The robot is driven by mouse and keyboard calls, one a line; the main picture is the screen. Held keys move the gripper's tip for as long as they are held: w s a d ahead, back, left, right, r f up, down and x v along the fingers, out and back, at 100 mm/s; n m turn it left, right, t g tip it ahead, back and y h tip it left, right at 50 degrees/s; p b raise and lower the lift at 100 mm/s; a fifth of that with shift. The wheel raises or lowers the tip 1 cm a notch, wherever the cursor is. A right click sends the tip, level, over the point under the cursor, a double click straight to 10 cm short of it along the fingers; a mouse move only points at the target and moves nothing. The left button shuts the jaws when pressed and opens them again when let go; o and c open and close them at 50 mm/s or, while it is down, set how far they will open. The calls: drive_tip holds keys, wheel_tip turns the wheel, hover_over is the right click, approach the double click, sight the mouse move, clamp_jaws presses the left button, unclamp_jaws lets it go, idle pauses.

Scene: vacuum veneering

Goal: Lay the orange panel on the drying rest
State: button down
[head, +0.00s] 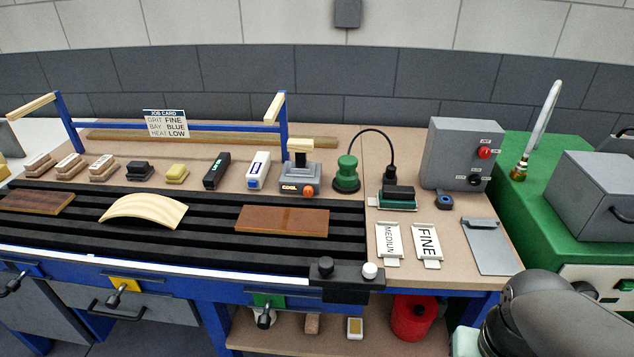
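The orange panel (283,219) is a flat, orange-brown rectangle lying on the black slatted bed (200,228), towards its right end. A blue frame with pale wooden arms (68,122) stands at the back of the bench and looks like the drying rest; no panel lies on its arms. My gripper is out of view; only a dark grey part of my arm shows at the lower right, apart from the panel.
A pale curved panel (143,211) and a dark brown panel (38,201) share the bed. FINE (427,246) and MEDIUM (389,244) sheets lie right of the bed. A job card (165,123) stands at the rest.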

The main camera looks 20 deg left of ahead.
drive_tip(key=c, duration=2.1)
unclamp_jaws()
drive_tip(key=shift+c, duration=0.2)
drive_tip(key=o, duration=2.1)
